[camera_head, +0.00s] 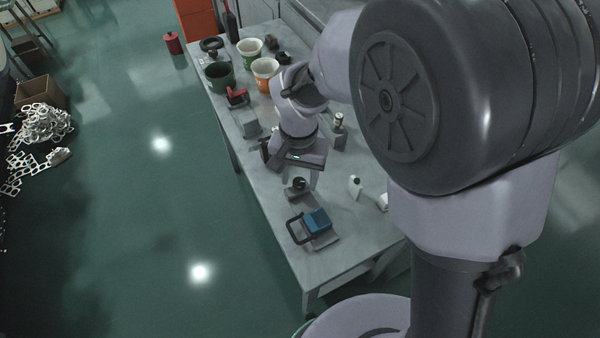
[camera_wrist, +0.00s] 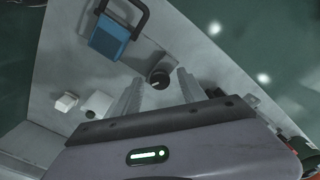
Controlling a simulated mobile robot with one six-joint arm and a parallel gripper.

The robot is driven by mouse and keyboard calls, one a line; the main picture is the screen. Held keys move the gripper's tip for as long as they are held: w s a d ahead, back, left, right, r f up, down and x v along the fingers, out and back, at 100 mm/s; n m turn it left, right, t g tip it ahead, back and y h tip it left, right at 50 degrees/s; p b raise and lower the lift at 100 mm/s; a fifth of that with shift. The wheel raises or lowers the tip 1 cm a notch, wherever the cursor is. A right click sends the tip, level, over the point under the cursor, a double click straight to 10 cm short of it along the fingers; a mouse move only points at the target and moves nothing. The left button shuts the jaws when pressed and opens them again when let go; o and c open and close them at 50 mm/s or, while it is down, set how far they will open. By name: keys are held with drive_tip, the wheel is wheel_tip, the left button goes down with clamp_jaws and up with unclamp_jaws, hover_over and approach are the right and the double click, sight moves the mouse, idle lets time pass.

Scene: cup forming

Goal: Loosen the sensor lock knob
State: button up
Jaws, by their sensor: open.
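A dark round knob (camera_head: 299,184) with a pale mark sits on a small grey block (camera_head: 291,194) on the workbench; I take it to be the sensor lock knob. In the wrist view the knob (camera_wrist: 160,79) shows between and just beyond the tips of my two grey fingers. My gripper (camera_head: 294,168) is open and empty, just above or behind the knob in the head view. Both fingers of my gripper (camera_wrist: 159,83) show apart in the wrist view. I cannot tell how much height separates the fingertips from the knob.
A blue device with a black handle (camera_head: 317,221) lies nearer the bench's front. A white bottle (camera_head: 355,186) stands to the right. A red-topped item (camera_head: 237,96) and green, orange and white buckets (camera_head: 264,73) stand farther back. The bench (camera_head: 345,245) is clear near its front right.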

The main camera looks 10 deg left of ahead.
drive_tip(key=shift+c, duration=0.4)
clamp_jaws()
drive_tip(key=n+p, duration=0.3)
drive_tip(key=n, duration=0.1)
drive_tip(key=shift+r+n, duration=0.15)
drive_tip(key=shift+n, duration=0.25)
drive_tip(key=n+p, duration=0.3)
drive_tip(key=n, duration=0.3)
drive_tip(key=n+p, duration=0.3)
drive_tip(key=n, duration=0.2)
drive_tip(key=shift+n, duration=0.4)
drive_tip(key=shift+n+p, duration=1)
drive_tip(key=shift+n, duration=1.5)
